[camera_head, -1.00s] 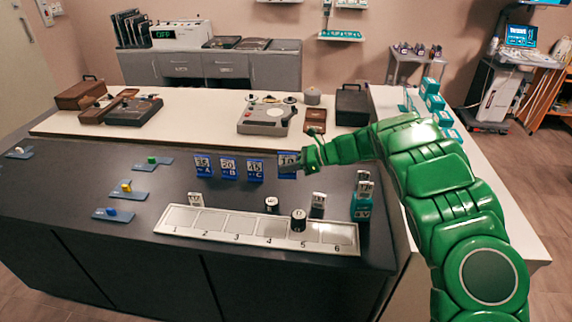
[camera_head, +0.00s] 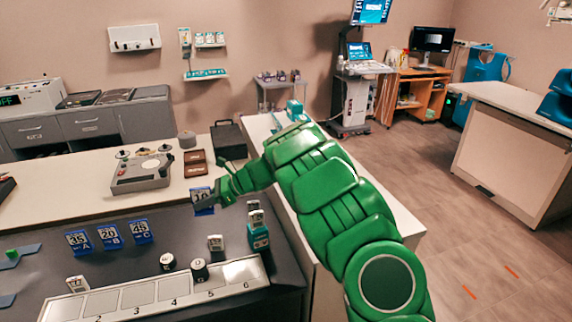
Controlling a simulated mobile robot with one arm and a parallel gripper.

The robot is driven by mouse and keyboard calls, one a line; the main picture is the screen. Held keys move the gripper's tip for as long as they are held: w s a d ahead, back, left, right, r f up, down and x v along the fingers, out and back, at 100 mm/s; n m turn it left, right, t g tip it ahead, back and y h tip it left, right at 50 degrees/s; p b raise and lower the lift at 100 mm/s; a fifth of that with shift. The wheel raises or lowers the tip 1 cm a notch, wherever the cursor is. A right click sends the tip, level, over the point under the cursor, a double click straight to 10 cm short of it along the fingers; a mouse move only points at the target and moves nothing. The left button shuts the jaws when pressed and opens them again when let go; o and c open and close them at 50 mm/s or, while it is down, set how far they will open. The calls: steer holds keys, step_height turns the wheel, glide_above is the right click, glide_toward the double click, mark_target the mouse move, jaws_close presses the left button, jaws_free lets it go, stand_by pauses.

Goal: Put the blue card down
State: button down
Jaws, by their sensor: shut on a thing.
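My fingertips are small and partly hidden by the hand.
A numbered white strip (camera_head: 131,298) lies along the dark table's front, with a black-and-white cylinder (camera_head: 199,270) on it. A teal box (camera_head: 258,238) stands at the table's right. A grey tape device (camera_head: 141,173) sits on the white counter behind.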

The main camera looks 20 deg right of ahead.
steer(key=w+d+r+m+t+h, duration=0.1)
steer(key=d+r+m+t, duration=0.2)
steer(key=d, duration=0.9)
steer(key=w+d+r+m+t+h, duration=0.2)
steer(key=d, duration=0.9)
steer(key=w+d+r+m+t+h, duration=0.1)
steer(key=d+r+m+t, duration=0.2)
steer(key=d, duration=0.9)
steer(key=shift+w+d+f, duration=0.6)
steer(key=shift+w+f, duration=1.05)
steer(key=shift+w, duration=0.55)
steer(key=shift+w+d+f, duration=0.6)
steer(key=shift+w+f, duration=1)
steer(key=shift+w, duration=0.6)
steer(key=shift+w+d+f, duration=0.6)
steer(key=shift+w+f, duration=1.05)
steer(key=shift+w, duration=0.55)
steer(key=shift+f, duration=1.55)
steer(key=shift+f, duration=0.2)
steer(key=c, duration=1.1)
jaws_free()
steer(key=shift+r, duration=0.1)
